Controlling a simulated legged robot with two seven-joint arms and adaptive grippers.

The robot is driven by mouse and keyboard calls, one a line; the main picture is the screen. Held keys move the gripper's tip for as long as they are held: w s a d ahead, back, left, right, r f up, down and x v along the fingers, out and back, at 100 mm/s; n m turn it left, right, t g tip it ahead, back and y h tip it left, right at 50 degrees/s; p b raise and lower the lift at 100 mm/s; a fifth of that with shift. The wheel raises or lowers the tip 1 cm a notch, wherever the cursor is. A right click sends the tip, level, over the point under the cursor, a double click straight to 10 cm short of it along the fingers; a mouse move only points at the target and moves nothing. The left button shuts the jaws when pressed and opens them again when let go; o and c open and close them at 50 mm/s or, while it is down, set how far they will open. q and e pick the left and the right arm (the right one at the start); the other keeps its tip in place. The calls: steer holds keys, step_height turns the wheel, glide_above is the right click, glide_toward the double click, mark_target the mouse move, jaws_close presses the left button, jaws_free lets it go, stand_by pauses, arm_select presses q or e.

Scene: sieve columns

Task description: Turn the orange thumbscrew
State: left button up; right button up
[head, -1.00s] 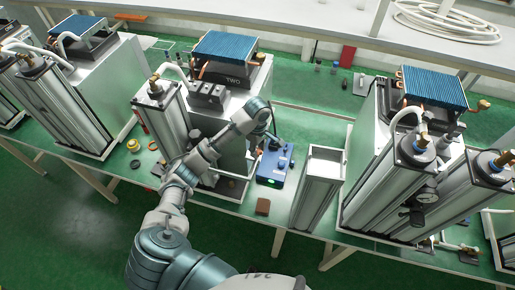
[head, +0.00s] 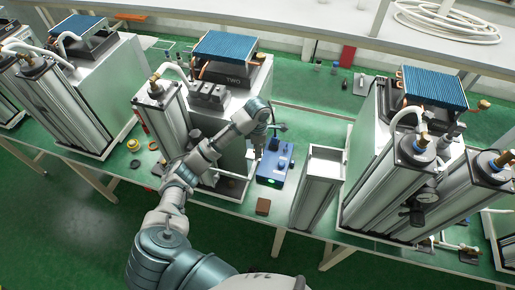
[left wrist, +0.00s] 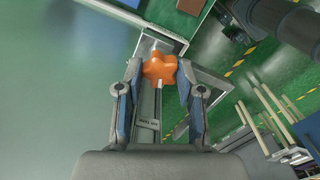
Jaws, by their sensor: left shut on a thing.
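The orange thumbscrew (left wrist: 159,70) is a lobed knob in the left wrist view, at the far end of my fingers. My left gripper (left wrist: 160,77) has a finger on each side of it and is shut on it. In the head view my left gripper (head: 256,152) points down beside the sieve column unit marked TWO (head: 234,78), left of a blue box. The thumbscrew is hidden there behind my arm and gripper. My right gripper is not in view.
The blue box (head: 274,165) with a green light stands close right of my gripper. An open-topped metal column (head: 321,185) stands further right. Another column unit (head: 374,170) stands at right.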

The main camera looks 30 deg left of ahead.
arm_select(q)
steer(key=shift+w+a+r+n, duration=0.1)
steer(key=shift+w+r+n, duration=0.15)
steer(key=shift+n, duration=0.15)
steer(key=o, duration=1.1)
steer(key=shift+o, duration=0.2)
steer(key=shift+f, duration=0.15)
steer(key=shift+s, duration=0.1)
step_height(320, 180, up, 12)
steer(key=shift+f, duration=0.1)
